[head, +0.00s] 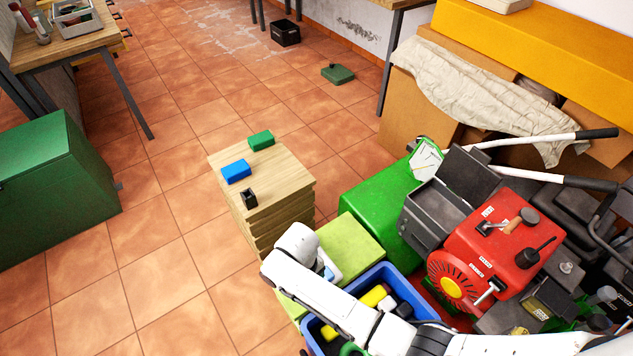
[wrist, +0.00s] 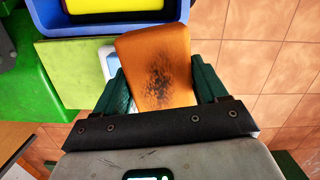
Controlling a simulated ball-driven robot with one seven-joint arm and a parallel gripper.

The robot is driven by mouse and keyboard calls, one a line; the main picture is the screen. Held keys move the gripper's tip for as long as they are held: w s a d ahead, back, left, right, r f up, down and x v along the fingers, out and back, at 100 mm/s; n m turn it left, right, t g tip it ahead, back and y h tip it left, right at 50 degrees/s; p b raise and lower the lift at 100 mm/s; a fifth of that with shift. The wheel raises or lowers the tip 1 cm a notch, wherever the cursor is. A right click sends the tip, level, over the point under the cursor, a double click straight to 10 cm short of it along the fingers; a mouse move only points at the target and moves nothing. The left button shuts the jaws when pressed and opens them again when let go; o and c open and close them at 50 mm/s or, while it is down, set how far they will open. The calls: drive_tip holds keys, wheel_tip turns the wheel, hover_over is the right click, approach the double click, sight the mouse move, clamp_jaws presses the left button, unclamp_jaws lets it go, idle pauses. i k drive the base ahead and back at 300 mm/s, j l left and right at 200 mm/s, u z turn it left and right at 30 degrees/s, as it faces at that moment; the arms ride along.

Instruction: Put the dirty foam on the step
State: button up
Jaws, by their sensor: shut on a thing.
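The dirty foam (wrist: 150,50) is an orange block with a black smudge on its face, seen in the wrist view. My gripper (wrist: 162,86) is shut on it, one dark green finger on each side. A light green flat-topped block, which looks like the step (head: 350,247), stands beside the blue crate in the head view. In the head view my white arm hides the gripper and foam.
A blue crate (head: 313,324) holds yellow, white and black things. A wooden stack (head: 285,180) bears a blue block (head: 236,172), a green block (head: 261,140) and a small black thing (head: 249,198). A red machine (head: 490,240) crowds the right.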

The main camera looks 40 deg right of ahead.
sight(287, 176)
drive_tip(key=k+j, duration=0.15)
drive_tip(key=j, duration=0.2)
drive_tip(key=k+j+z, duration=0.1)
drive_tip(key=j, duration=0.3)
drive_tip(key=k+j, duration=0.25)
drive_tip(key=i+j+z, duration=0.2)
drive_tip(key=j, duration=0.5)
drive_tip(key=i+j+z, duration=0.15)
drive_tip(key=j, duration=0.55)
drive_tip(key=j+z, duration=0.2)
drive_tip(key=j, duration=0.5)
drive_tip(key=i+j+z, duration=0.15)
drive_tip(key=i+j, duration=0.3)
drive_tip(key=i+j+z, duration=0.2)
drive_tip(key=i+j, duration=0.25)
drive_tip(key=i+j+z, duration=0.15)
drive_tip(key=i+j, duration=0.2)
drive_tip(key=j, duration=0.2)
drive_tip(key=i+j+z, duration=0.15)
drive_tip(key=i, duration=0.35)
drive_tip(key=i+j+z, duration=0.1)
drive_tip(key=i, duration=0.35)
drive_tip(key=i+j+z, duration=0.15)
drive_tip(key=i+j, duration=0.2)
drive_tip(key=i+l, duration=0.15)
drive_tip(key=i, duration=0.35)
